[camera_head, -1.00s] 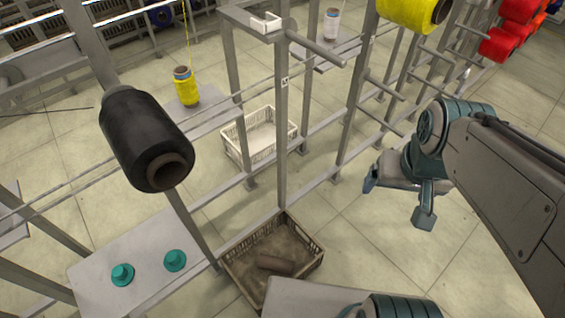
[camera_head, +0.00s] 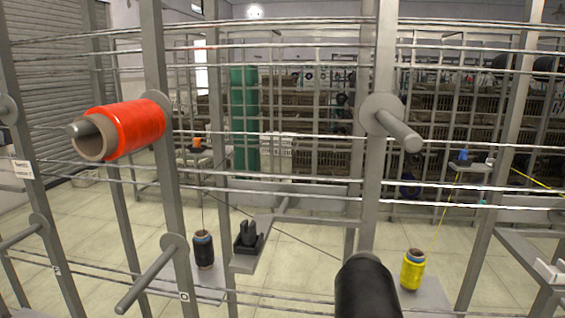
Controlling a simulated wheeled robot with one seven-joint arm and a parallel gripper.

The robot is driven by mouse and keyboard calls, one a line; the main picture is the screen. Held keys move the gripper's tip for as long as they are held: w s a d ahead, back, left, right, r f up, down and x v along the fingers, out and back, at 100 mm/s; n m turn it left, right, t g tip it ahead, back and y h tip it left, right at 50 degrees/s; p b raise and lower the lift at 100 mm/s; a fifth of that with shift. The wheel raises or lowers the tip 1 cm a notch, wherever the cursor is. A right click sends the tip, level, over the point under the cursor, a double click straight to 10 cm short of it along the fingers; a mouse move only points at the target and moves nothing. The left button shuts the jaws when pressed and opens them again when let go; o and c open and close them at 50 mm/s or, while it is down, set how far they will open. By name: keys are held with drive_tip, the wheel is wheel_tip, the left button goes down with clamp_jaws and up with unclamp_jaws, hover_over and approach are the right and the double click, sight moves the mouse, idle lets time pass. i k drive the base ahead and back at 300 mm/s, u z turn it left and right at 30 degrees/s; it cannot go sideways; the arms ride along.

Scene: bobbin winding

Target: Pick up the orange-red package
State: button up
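The orange-red package (camera_head: 128,126) is a wound cone of thread on a grey-brown tube. It sits on a peg at the left of the metal rack, with its open tube end toward the lower left. The grey peg tip (camera_head: 76,130) sticks out of the tube. No gripper touches the package. My gripper is not in this view.
A bare peg (camera_head: 398,128) juts from the upright at centre right, and another (camera_head: 145,280) below the package. A black package (camera_head: 366,290) is cut off at the bottom edge. A black spool (camera_head: 203,250) and a yellow spool (camera_head: 412,270) stand on plates. Horizontal rails cross the rack.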

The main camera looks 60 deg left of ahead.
sight(125, 128)
drive_tip(key=u, duration=5.05)
drive_tip(key=i, duration=1.9)
drive_tip(key=z, duration=2)
